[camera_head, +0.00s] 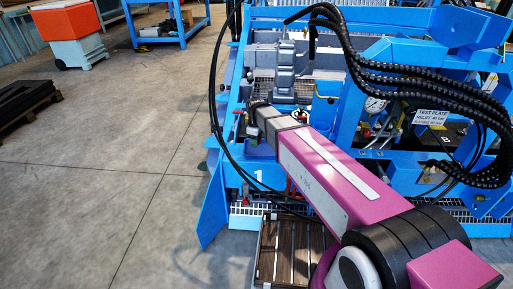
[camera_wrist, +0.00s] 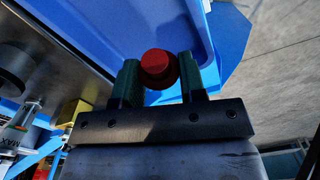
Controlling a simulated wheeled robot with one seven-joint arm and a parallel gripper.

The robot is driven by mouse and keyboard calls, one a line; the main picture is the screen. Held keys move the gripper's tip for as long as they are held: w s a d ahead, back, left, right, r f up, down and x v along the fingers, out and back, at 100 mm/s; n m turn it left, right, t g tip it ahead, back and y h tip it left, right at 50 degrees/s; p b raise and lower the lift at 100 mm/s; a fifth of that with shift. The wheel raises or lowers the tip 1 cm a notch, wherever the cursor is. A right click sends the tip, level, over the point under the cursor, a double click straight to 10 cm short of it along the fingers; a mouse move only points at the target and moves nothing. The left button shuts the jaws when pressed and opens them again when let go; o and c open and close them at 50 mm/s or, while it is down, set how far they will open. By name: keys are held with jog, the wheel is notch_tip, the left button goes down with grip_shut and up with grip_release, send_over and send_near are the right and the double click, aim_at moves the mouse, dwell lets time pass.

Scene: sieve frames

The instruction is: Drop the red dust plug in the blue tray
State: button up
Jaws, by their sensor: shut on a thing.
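The red dust plug (camera_wrist: 158,66) sits between the two dark green fingers of my gripper (camera_wrist: 157,76) in the wrist view. The gripper is shut on it. Behind the plug in the wrist view is the blue tray (camera_wrist: 110,28), with its smooth floor and raised rim. The plug overlaps the tray in the picture near its rim; I cannot tell its height above it. In the head view my magenta arm reaches to the blue rig, and its end hides most of the tray area.
The blue rig (camera_head: 215,205) carries black hoses (camera_head: 440,88), a gauge (camera_head: 376,103) and a grey valve block (camera_head: 285,75). A wooden slatted platform (camera_head: 288,262) lies in front. Grey floor at the left is clear up to a dark pallet (camera_head: 28,98) and an orange-topped bin (camera_head: 75,50).

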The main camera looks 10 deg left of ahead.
aim_at(256, 151)
jog(key=shift+w+f, duration=0.6)
jog(key=shift+w, duration=0.25)
jog(key=shift+f, duration=1.9)
jog(key=shift+f, duration=0.2)
jog(key=o, duration=1)
jog(key=shift+s, duration=0.1)
jog(key=shift+c, duration=0.2)
jog(key=shift+r, duration=0.15)
notch_tip(256, 151, up, 12)
